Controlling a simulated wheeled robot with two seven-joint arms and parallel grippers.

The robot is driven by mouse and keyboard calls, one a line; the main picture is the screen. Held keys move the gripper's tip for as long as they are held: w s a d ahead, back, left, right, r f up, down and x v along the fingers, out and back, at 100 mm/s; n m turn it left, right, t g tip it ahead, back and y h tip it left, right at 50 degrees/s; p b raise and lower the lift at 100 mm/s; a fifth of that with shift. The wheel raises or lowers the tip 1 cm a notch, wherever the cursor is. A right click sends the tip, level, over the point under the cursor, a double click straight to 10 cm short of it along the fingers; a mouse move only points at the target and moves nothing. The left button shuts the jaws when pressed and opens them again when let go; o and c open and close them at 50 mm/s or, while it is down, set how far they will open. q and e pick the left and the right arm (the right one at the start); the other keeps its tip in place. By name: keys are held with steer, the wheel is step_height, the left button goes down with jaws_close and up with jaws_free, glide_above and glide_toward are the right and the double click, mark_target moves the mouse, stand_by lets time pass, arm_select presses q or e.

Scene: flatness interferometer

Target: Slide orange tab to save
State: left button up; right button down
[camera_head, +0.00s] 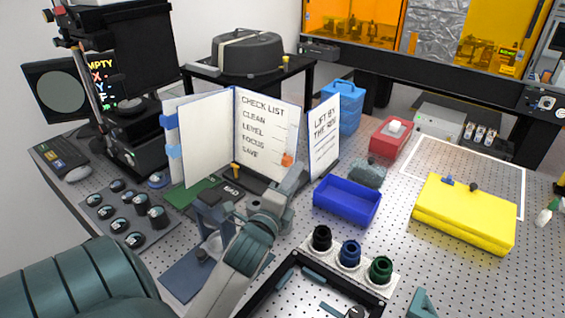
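The orange tab (287,159) is at the right edge of the white checklist page (262,125), which reads CLEAN, LEVEL, FOCUS, SAVE from top to bottom. The tab is low on the page, roughly level with the SAVE line. My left arm comes in from the lower left and its gripper (296,172) is close beside the tab, just below and right of it. The fingertips are small and seen from behind, so I cannot tell whether they touch the tab or are open or shut. My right gripper is not in view.
A white "LIFT BY THE RING" sign (325,135) stands right of the page. A blue bin (347,203) lies right of my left gripper. Black, blue and green knobbed pieces (350,254) stand in front. A yellow case (464,215) is at right. Bare perforated table lies between.

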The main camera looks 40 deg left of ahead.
mark_target(285, 164)
arm_select(q)
steer(key=s+a+f+n+g+y, duration=0.2)
steer(key=s+a+f+n, duration=0.1)
steer(key=s+f, duration=0.2)
steer(key=shift+s+a+n, duration=0.15)
steer(key=shift+a+n, duration=0.15)
steer(key=shift+a, duration=0.05)
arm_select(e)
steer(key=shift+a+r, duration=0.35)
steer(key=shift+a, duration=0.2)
arm_select(q)
steer(key=shift+f+p, duration=0.1)
steer(key=shift+p, duration=0.25)
